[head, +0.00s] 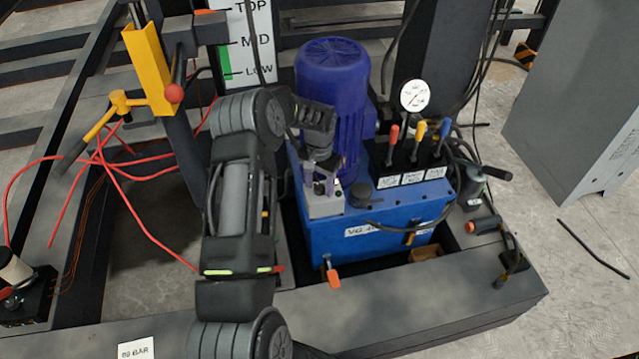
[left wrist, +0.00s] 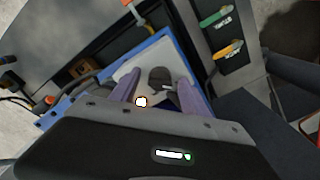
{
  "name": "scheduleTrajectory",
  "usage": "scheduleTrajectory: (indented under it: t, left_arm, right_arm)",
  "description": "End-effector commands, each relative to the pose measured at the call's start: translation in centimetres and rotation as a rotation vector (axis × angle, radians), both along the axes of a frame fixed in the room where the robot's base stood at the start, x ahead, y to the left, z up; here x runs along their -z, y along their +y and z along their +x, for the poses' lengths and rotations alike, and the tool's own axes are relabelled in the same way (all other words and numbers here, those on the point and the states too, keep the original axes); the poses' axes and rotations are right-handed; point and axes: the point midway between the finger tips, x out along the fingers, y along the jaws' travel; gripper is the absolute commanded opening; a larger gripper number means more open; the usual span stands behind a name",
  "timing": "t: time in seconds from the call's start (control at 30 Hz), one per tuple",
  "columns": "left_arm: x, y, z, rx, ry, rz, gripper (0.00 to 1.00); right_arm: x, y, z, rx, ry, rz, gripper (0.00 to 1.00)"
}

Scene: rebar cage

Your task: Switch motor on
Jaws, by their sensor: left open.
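The blue motor (head: 332,85) stands upright on a blue hydraulic tank (head: 390,225). A small light-grey box (head: 322,207) sits on the tank's left front corner, at the motor's foot. My left gripper (head: 322,190) points down over this box, jaws apart, and hides most of its top. In the left wrist view my left gripper (left wrist: 158,92) has its two purple fingers spread. A dark rounded knob (left wrist: 160,76) and a small bright white spot with an orange rim (left wrist: 140,101) show between them. I cannot tell whether the fingers touch anything. My right gripper is not in view.
Red, yellow and blue levers (head: 418,143) and a round gauge (head: 414,96) stand right of the motor. A black cap (head: 361,194) is beside the grey box. A yellow post (head: 148,70) and red cables (head: 110,165) are at left. A dark frame beam (head: 420,300) runs in front.

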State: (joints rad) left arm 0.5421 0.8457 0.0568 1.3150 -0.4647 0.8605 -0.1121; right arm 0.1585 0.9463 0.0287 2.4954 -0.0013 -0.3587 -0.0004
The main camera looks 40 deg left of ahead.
Motion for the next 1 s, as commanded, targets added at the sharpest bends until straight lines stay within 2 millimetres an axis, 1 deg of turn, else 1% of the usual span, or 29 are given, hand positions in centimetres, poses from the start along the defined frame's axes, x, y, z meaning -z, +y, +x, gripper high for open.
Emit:
scheduleTrajectory:
  t: [0.03, 0.07, 0.7, 1.0]
  left_arm:
    - [-0.02, 0.0, 0.01, 0.0, 0.0, 0.0, 0.54]
    - [-0.02, 0.0, 0.01, 0.0, 0.0, 0.0, 0.51]
    - [-0.05, 0.0, 0.01, 0.0, 0.0, 0.0, 0.0]
    - [-0.03, 0.0, 0.02, 0.008, 0.0, 0.0, 0.0]
  right_arm:
    - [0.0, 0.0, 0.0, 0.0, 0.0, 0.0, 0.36]
    - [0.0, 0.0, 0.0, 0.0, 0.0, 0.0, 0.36]
    - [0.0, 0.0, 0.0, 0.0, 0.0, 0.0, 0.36]
    - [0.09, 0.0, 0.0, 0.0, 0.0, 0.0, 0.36]
